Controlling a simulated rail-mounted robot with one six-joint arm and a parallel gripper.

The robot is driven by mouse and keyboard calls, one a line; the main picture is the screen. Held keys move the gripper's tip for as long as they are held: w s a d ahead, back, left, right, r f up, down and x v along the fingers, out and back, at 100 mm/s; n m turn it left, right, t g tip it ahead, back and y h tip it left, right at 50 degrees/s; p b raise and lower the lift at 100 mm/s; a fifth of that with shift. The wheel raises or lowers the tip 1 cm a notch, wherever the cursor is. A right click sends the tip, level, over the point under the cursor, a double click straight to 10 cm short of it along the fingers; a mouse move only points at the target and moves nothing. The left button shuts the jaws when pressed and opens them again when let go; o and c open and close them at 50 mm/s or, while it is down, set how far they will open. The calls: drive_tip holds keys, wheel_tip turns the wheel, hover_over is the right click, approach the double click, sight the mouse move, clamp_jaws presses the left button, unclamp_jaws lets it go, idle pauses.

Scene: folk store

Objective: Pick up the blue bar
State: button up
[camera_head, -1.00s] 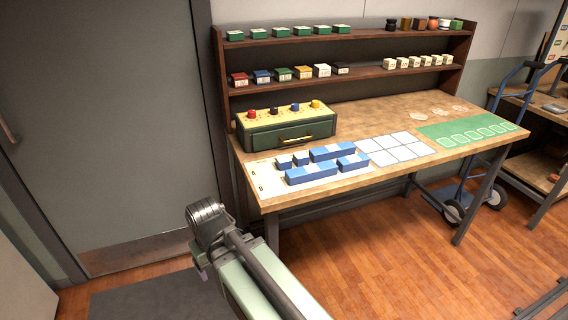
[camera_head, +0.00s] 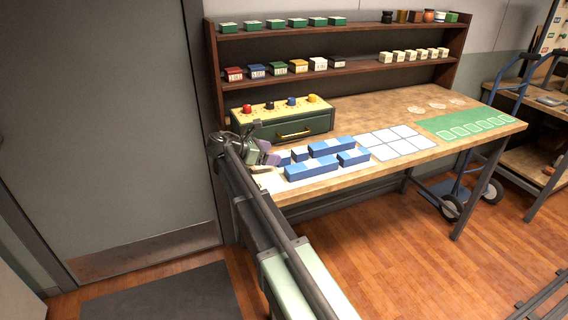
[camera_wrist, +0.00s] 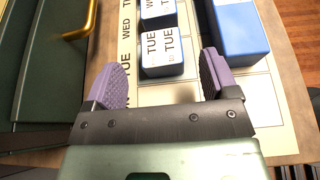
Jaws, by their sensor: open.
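A long front bar (camera_head: 312,171) and a long back bar (camera_head: 331,147) lie there, with a shorter bar (camera_head: 353,158) at right. Small blue blocks (camera_head: 300,154) sit at their left end. My gripper (camera_wrist: 165,72) is open and empty at the bench's left end. In the wrist view, a small blue block marked TUE (camera_wrist: 162,52) lies ahead, between the lines of the purple fingers. A larger blue bar (camera_wrist: 240,32) lies just right of the right finger. Whether the fingers touch anything is unclear.
A green drawer box (camera_head: 284,122) with colored knobs stands behind the bars; its gold handle (camera_wrist: 80,22) is left of my gripper. A white grid (camera_head: 396,143) and a green mat (camera_head: 465,125) lie to the right. A two-tier shelf (camera_head: 350,72) stands at the back.

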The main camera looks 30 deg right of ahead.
sight(286, 153)
drive_tip(key=shift+d+f, duration=0.15)
drive_tip(key=shift+d, duration=0.3)
drive_tip(key=b+x, duration=0.1)
drive_tip(key=x, duration=0.4)
drive_tip(key=shift+d, duration=0.15)
drive_tip(key=c, duration=1)
drive_tip(key=shift+r, duration=0.25)
drive_tip(key=shift+r, duration=0.1)
